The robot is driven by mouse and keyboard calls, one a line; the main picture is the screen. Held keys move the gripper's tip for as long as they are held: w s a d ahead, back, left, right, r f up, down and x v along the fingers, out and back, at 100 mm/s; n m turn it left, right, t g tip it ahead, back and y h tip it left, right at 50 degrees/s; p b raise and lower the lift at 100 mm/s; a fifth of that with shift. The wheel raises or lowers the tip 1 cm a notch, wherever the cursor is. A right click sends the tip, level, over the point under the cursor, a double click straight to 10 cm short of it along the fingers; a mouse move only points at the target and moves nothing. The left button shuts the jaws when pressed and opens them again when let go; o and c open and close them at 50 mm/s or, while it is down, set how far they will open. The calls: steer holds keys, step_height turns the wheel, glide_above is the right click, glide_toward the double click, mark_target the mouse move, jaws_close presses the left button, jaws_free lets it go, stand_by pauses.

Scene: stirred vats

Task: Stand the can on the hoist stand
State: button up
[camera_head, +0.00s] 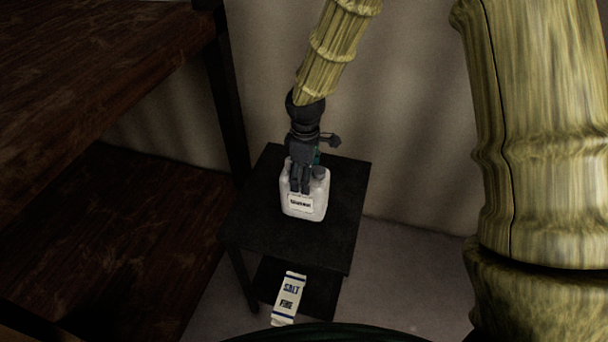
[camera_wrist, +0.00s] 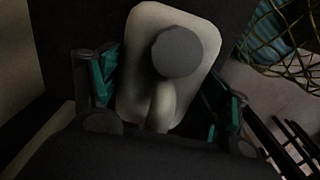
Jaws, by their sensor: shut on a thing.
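The can is a white jerrycan (camera_head: 304,208) with a grey cap and a label on its front. It stands upright on, or just above, the top of a small black stand (camera_head: 340,235); I cannot tell whether its base touches. My gripper (camera_head: 301,180) comes down on the can from above and is shut on it. In the wrist view the can (camera_wrist: 140,95) with its round grey cap lies between the two fingers with green pads (camera_wrist: 165,105). The part of the handle in the grip is mostly hidden.
A salt box (camera_head: 289,298) is on the lower shelf of the black stand. A dark wooden shelf unit (camera_head: 90,70) stands close on the left. A pale wall (camera_head: 410,130) is behind, and grey floor (camera_head: 400,275) lies open to the right.

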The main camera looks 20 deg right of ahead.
steer(key=shift+f, duration=0.45)
steer(key=o, duration=1.4)
steer(key=shift+f, duration=0.1)
step_height(320, 180, up, 12)
steer(key=shift+r+b, duration=0.15)
steer(key=shift+b, duration=0.55)
